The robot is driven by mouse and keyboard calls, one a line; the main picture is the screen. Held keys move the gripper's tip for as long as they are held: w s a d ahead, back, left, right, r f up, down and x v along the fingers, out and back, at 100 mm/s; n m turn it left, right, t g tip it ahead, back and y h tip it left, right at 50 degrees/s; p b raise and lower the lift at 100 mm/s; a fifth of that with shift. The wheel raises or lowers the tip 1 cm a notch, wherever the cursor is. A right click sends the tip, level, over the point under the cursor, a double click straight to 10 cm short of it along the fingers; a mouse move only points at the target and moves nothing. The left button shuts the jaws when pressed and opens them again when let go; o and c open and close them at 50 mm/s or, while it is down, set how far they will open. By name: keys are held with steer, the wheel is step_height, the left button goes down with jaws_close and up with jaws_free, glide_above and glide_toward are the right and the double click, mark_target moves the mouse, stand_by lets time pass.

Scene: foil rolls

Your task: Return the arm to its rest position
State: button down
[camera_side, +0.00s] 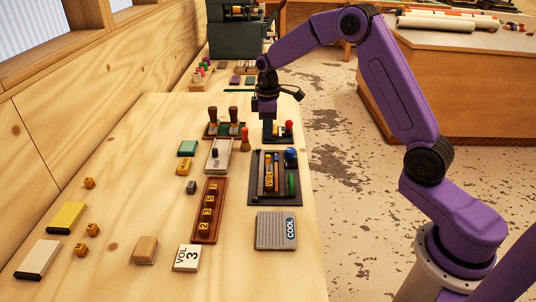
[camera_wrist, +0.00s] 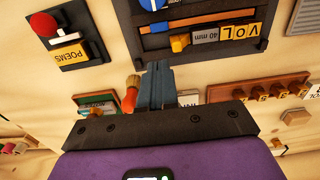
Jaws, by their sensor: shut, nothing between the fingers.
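My purple arm reaches over the far end of the wooden table, with my gripper (camera_side: 268,135) pointing down in the side view. In the wrist view the fingers of my gripper (camera_wrist: 157,72) are together and hold nothing. They hang near a dark tray (camera_side: 252,190) with a lettered strip and coloured bars, which also shows in the wrist view (camera_wrist: 208,55). I cannot tell the exact gap between fingertips and table.
Wooden-handled stamps (camera_side: 212,117) and an orange-brown peg (camera_side: 245,140) stand left of the gripper. Floor space lies right of the table.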

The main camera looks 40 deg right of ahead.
steer(key=shift+a, duration=0.1)
steer(key=s+a+r+n, duration=0.1)
steer(key=s+a+r, duration=0.2)
steer(key=s+a, duration=0.35)
steer(key=s+a+r+n, duration=0.1)
steer(key=s+a+r, duration=0.25)
steer(key=s, duration=0.65)
steer(key=s+d+n, duration=0.1)
steer(key=s+d, duration=0.1)
steer(key=s, duration=2.1)
steer(key=shift+d+n, duration=0.3)
steer(key=shift+r, duration=0.1)
